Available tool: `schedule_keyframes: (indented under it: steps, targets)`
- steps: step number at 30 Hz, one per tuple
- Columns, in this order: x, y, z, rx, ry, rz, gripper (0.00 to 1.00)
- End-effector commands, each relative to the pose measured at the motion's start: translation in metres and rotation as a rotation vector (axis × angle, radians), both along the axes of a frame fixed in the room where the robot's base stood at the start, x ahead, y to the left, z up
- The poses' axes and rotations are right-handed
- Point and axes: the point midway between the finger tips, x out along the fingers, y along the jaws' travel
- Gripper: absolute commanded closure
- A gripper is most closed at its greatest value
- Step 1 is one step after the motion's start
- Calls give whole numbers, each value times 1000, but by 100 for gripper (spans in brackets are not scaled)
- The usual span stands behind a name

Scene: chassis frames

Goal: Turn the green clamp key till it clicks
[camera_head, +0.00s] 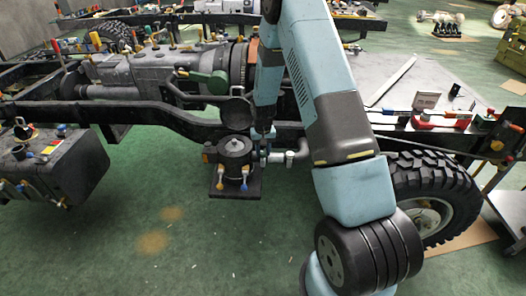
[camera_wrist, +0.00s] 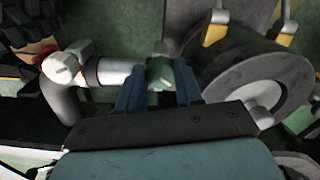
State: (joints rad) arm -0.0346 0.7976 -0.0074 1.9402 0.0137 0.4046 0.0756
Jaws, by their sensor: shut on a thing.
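The green clamp key (camera_wrist: 160,72) sits between the two blue fingers of my gripper (camera_wrist: 159,88) in the wrist view. My gripper is shut on it. The key is at the end of a silver pipe (camera_wrist: 115,73), beside a dark round canister (camera_wrist: 255,85). In the head view my gripper (camera_head: 263,140) is low beside the same canister (camera_head: 235,155), close to the chassis rail. The key itself is too small and covered to make out there. The key's turn angle cannot be told.
The dark chassis rail (camera_head: 165,118) runs just behind my gripper. A large black tyre (camera_head: 440,190) stands to the right. A black tank (camera_head: 50,170) hangs at the left. Yellow-tipped fittings (camera_wrist: 214,33) stick out near the canister. The green floor in front is clear.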

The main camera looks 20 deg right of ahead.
Motion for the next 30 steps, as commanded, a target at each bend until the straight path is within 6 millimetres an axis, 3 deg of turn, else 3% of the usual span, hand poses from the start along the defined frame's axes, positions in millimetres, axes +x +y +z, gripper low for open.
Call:
schedule_keyframes:
  steps: [8,9,16,25,30]
  targets:
    - [3,1,2,0,-9,1,95]
    - [3,1,2,0,-9,1,62]
    - [2,0,1,1,-4,1,40]
    - [1,0,2,0,-2,1,39]
    - [2,0,19,0,-4,1,39]
